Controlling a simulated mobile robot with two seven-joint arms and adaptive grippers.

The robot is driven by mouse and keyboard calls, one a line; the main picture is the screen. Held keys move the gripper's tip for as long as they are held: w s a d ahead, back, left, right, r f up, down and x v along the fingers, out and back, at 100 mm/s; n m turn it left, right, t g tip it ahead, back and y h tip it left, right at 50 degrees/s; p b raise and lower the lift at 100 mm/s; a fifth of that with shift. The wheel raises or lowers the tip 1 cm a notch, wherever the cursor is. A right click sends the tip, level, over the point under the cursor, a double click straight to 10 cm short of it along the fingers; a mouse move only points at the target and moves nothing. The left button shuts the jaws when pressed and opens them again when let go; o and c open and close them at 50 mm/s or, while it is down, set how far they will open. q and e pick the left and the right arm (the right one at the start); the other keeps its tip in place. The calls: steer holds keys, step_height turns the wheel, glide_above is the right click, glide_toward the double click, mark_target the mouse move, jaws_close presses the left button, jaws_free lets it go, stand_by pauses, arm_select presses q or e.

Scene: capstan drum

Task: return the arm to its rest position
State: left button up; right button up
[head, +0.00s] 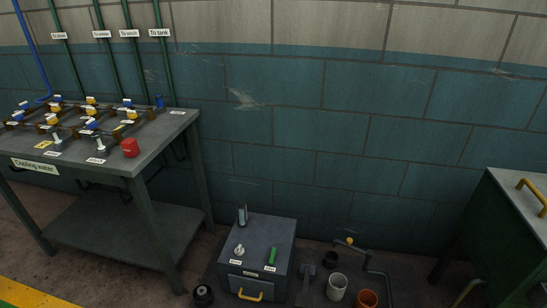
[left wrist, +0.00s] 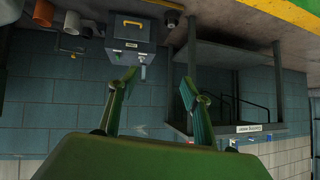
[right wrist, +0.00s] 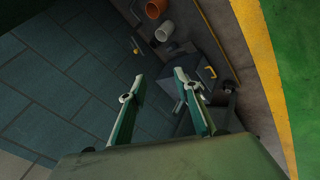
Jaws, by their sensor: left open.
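Neither of my arms shows in the head view. In the left wrist view my left gripper (left wrist: 156,87) has its two green fingers spread apart, with nothing between them. The grey box lies beyond its fingertips, upside down in that picture. In the right wrist view my right gripper (right wrist: 160,78) also has its fingers apart and holds nothing. The floor by the wall and the grey box lie beyond it, the box partly hidden by a finger. Neither gripper visibly touches anything. The arm links are hidden.
A bench (head: 160,142) labelled "Cooling water", with pipes and valves, stands at the left. The grey box (head: 240,273) with a yellow handle sits on the floor, beside a white cup (head: 337,288) and an orange one (head: 367,299). A green cabinet (head: 500,225) stands at the right.

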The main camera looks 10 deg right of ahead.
steer(key=w+a+f+m+t+y+b, duration=0.1)
steer(key=a+f+m+t+y+b, duration=0.15)
steer(key=a+f+y+b, duration=0.75)
arm_select(q)
steer(key=shift+d+r+p, duration=0.2)
steer(key=shift+r+p, duration=1.55)
steer(key=shift+p, duration=5.95)
arm_select(e)
steer(key=shift+s+a+r+t+h, duration=0.2)
steer(key=shift+a+r+h, duration=0.55)
steer(key=shift+r+h, duration=0.25)
steer(key=shift+s+a+r+t+h, duration=0.15)
steer(key=shift+a+r+h, duration=0.6)
steer(key=shift+h, duration=0.35)
steer(key=shift+r+m, duration=0.1)
steer(key=shift+m, duration=0.15)
